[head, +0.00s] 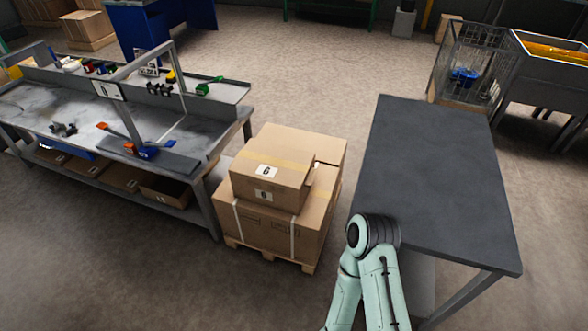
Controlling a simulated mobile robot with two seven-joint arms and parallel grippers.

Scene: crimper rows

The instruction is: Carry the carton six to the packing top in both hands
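Carton six (285,177) is a brown cardboard box with tape across its top and white labels, the upper one clearly reading 6. It sits on larger strapped brown cartons (265,231) on a wooden pallet, left of centre in the head view. A dark grey flat table top (435,160), which looks like the packing top, stands to the right of the stack and is bare. One pale green arm of mine comes up from the bottom, its dark joint overlapping the table's near left corner. Neither gripper shows.
A grey workbench (48,110) with tools and a raised frame stands left of the stack, boxes on its lower shelf. A wire cage (467,65) with blue items and a grey bin stand beyond the table at right. The floor behind the stack is clear.

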